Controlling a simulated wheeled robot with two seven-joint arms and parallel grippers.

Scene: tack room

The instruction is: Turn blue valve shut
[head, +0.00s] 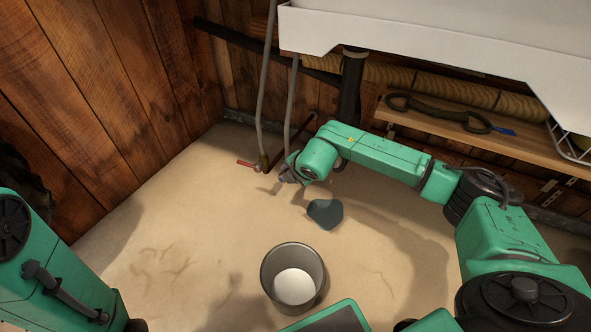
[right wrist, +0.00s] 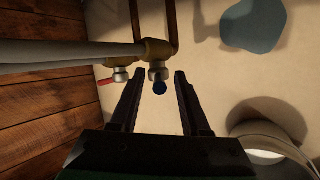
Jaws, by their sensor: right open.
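The blue valve (right wrist: 159,88) shows end-on in the right wrist view as a small dark blue knob on a metal stem below a brass fitting (right wrist: 157,50). My right gripper (right wrist: 157,80) is open, with one fingertip on either side of the knob in that view; I cannot tell whether either touches it. In the head view my right gripper (head: 286,176) is at the pipes under the white basin, and the blue valve is hidden there. My left arm shows at the lower left, but its gripper is out of view.
A red valve handle (head: 245,163) sits just left, also in the right wrist view (right wrist: 105,81). A grey bucket (head: 292,272) stands on the floor near a blue-grey patch (head: 325,213). The white basin (head: 430,40) overhangs; a wooden shelf (head: 470,130) is at right.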

